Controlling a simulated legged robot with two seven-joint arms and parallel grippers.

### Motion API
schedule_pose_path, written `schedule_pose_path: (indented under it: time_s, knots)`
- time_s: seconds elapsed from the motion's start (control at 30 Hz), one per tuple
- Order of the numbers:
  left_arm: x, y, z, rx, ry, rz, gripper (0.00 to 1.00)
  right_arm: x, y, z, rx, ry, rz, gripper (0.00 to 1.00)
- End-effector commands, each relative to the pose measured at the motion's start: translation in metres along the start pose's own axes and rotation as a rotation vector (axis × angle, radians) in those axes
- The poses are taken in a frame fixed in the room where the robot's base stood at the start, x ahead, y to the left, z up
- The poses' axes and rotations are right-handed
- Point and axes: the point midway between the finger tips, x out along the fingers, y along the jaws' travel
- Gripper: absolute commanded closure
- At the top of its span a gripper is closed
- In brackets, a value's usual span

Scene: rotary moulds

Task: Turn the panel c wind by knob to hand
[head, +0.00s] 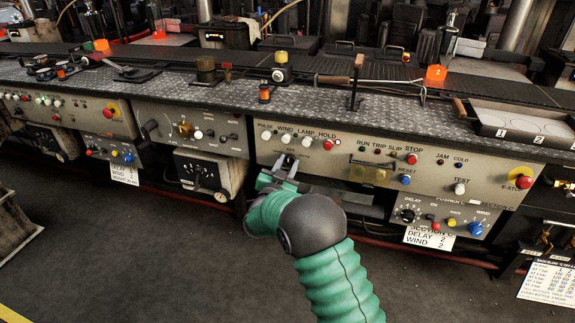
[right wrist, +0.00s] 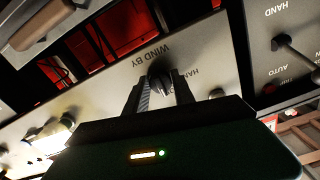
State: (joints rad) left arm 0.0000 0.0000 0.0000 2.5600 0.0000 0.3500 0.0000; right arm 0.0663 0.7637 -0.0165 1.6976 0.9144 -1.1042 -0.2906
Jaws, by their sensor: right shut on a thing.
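The panel c (head: 340,150) is a beige control panel at centre right, with a SECTION C card hanging below its right part. The wind by knob (head: 289,160) is small and dark, at the panel's lower left. In the right wrist view the black knob (right wrist: 158,72) sits below the upside-down WIND BY lettering, with a partly hidden HAND label to its right. My right gripper (head: 284,172) is shut on the knob; its two fingers (right wrist: 160,90) stand either side of it. Which label the knob points to is unclear. My left gripper is out of view.
White buttons and a red HOLD button (head: 326,143) sit just above the knob. An amber-covered box (head: 372,172) and more buttons lie to the right. A neighbouring panel with a lever switch (right wrist: 292,45) stands at right in the wrist view. The floor (head: 170,260) in front is clear.

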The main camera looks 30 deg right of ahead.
Motion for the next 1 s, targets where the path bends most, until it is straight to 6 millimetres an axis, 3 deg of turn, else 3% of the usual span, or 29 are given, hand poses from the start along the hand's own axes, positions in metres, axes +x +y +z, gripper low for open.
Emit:
schedule_pose_path:
  time_s: [0.37, 0.7, 1.0]
  knots:
    - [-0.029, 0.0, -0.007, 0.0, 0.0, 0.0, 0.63, -0.001, -0.001, -0.004, -0.128, -0.004, -0.001, 1.0]
    - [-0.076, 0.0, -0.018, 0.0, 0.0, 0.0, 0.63, -0.001, -0.001, -0.005, -0.406, -0.004, -0.002, 1.0]
    - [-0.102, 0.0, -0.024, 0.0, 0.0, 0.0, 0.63, -0.001, 0.0, -0.003, -0.635, -0.003, -0.003, 1.0]
